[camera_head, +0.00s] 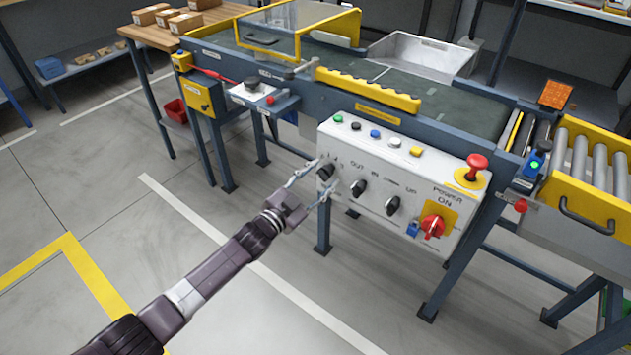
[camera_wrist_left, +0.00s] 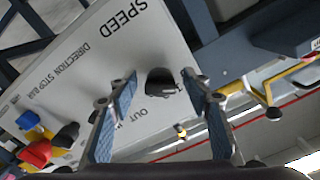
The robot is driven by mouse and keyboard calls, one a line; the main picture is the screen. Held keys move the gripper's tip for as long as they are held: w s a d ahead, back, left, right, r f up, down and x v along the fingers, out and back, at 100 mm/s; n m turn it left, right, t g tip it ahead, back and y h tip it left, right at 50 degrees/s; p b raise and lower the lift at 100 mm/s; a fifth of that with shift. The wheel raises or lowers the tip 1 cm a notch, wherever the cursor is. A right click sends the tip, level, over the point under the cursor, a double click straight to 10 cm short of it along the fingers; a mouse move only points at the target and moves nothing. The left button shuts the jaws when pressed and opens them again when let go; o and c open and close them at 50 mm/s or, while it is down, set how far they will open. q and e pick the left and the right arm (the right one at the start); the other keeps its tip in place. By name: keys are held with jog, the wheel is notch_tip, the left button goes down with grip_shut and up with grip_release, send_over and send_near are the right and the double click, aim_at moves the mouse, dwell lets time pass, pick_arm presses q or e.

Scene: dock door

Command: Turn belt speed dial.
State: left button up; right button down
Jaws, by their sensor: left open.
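The belt speed dial (camera_head: 327,171) is a small black knob at the left end of the white control panel's lower row. In the left wrist view the black dial (camera_wrist_left: 161,82) is near the "SPEED" lettering, between my two fingers. My left gripper (camera_head: 325,175) is open, its fingertips at the panel face on either side of the dial. In the left wrist view my left gripper (camera_wrist_left: 158,78) shows gaps on both sides of the dial; I see no finger closed on it. My right gripper is not in view.
Two more black knobs (camera_head: 358,188) (camera_head: 393,205) and a red power switch (camera_head: 432,225) sit right of the dial. Push buttons (camera_head: 375,133) line the panel's top, with a red mushroom button (camera_head: 476,166) at right. The conveyor (camera_head: 440,104) stands behind. The floor in front is clear.

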pick_arm(q)
jog(key=v, duration=1.2)
